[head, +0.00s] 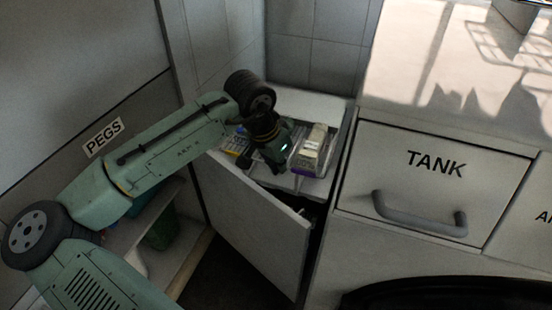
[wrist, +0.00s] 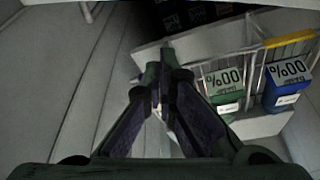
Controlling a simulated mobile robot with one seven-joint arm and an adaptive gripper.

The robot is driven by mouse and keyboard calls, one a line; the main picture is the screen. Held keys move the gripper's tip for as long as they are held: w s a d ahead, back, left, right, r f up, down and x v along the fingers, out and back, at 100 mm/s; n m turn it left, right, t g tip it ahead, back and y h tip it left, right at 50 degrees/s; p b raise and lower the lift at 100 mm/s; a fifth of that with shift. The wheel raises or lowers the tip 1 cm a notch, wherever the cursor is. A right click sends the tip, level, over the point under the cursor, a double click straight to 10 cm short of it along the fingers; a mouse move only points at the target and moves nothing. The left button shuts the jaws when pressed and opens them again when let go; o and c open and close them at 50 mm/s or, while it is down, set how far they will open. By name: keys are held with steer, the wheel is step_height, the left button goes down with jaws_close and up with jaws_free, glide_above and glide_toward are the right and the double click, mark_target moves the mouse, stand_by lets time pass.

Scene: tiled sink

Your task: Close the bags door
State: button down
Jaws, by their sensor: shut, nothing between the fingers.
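A pale door panel (head: 255,225) stands ajar at the middle of the head view, below the counter. No bags label shows on the face I see, so I cannot confirm it is the bags door. A dark gap lies along its right side. My gripper (head: 277,164) is above the door's top edge, by the items on the shelf behind it. In the wrist view my gripper (wrist: 162,62) has its fingers brought together, with nothing between them. Whether it touches the door cannot be told.
A wire rack holds a green box (wrist: 224,87) and a blue box (wrist: 287,85). A drawer front marked TANK (head: 435,185) with a grey handle (head: 420,216) is at right. A panel marked PEGS (head: 104,137) and an open shelf (head: 185,265) are at left.

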steer(key=f, duration=0.1)
steer(key=s+a+f, duration=0.1)
steer(key=f, duration=0.3)
steer(key=shift+s+a, duration=0.2)
steer(key=shift+s, duration=0.15)
